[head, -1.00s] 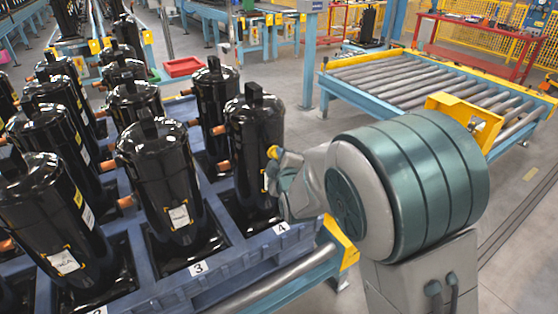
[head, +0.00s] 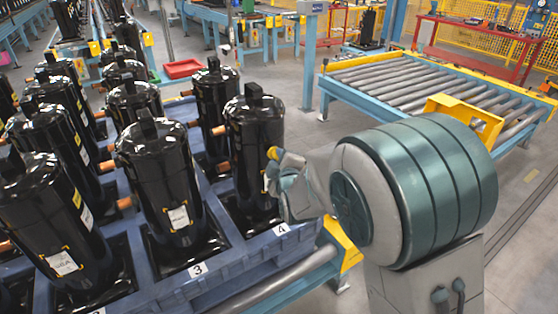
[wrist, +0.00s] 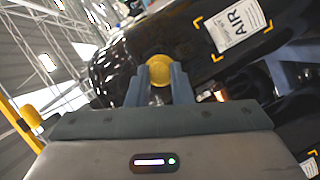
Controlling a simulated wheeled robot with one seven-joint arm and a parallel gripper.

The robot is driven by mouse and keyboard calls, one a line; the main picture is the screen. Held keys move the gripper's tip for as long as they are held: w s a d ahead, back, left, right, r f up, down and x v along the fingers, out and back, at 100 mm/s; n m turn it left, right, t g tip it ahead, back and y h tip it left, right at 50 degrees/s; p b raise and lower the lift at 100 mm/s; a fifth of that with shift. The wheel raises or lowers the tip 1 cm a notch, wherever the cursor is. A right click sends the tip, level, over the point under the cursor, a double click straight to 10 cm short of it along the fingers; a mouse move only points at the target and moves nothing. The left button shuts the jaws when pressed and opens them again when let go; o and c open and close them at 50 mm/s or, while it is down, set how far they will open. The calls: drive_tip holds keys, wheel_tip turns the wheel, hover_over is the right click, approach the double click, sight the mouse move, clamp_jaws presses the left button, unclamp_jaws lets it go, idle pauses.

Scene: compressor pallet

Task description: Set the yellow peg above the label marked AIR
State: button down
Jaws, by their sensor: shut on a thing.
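My gripper (wrist: 160,85) is shut on the yellow peg (wrist: 159,68), whose round end shows between the fingertips in the wrist view. The peg is in front of a black compressor (wrist: 125,60); I cannot tell whether it touches the shell. The white AIR label (wrist: 236,22), framed by yellow corner marks, is up and right of the peg in this tilted view, farther from the compressor's top end. In the head view my gripper (head: 275,172) is beside the right side of the compressor (head: 250,145) at slot 4.
Several black compressors stand in the blue pallet (head: 225,265), with copper stubs between them. Number plates 3 (head: 198,269) and 4 (head: 282,228) mark the pallet's front edge. A roller conveyor (head: 400,85) is behind my arm.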

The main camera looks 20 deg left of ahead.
drive_tip(key=shift+w+a, duration=0.45)
drive_tip(key=shift+a, duration=0.05)
idle(0.6)
drive_tip(key=c, duration=1.2)
unclamp_jaws()
